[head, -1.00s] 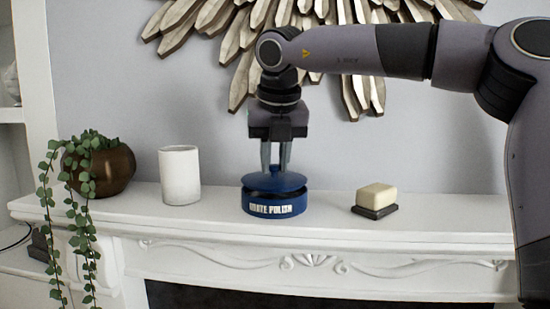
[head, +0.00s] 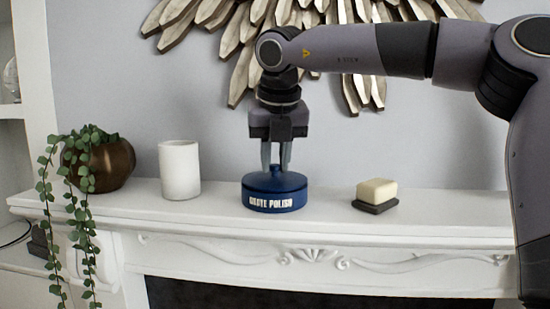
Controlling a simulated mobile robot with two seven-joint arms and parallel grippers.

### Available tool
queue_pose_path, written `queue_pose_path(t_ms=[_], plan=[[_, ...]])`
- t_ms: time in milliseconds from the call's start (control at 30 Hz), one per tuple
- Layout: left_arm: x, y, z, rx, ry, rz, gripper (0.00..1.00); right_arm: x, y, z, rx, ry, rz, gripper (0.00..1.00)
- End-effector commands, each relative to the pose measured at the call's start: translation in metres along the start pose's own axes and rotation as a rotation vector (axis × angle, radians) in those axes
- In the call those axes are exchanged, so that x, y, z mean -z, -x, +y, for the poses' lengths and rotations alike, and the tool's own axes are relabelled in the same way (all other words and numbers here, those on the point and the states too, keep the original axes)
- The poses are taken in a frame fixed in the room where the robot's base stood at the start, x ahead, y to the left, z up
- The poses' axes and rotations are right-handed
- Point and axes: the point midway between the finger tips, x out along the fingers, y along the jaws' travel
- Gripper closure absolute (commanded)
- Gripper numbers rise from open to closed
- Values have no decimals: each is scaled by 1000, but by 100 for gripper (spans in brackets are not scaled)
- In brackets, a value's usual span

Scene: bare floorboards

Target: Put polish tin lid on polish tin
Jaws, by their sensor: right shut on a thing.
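The blue polish tin (head: 273,203) with white lettering stands upright on the white mantel shelf. The blue lid (head: 290,183) lies flat on top of the tin, lined up with it, and I see no gap between them. My right gripper (head: 276,168) comes straight down from above and is shut on the knob at the middle of the lid. The knob is partly hidden by the fingers. My left gripper is not in view.
A white cup or candle (head: 180,172) and a bronze pot (head: 112,165) with a trailing plant stand to the left. A soap bar (head: 377,190) on a dark dish (head: 375,206) lies to the right. A wooden sunburst ornament (head: 205,25) hangs on the wall behind. The shelf's front edge is close.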

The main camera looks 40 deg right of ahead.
Motion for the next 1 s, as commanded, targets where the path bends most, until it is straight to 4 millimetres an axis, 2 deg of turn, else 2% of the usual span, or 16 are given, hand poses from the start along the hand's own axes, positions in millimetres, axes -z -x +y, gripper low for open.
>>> queue_pose_path(t_ms=[367,400,500,767,1000], plan=[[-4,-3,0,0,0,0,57,2,-6,0,0,0,-1,100],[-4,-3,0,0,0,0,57,2,-6,0,0,0,-1,73],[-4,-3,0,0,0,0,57,2,-5,0,0,0,-1,47],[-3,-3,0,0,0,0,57,2,-5,0,0,0,0,47],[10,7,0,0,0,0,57,-5,13,0,0,0,-1,47]])
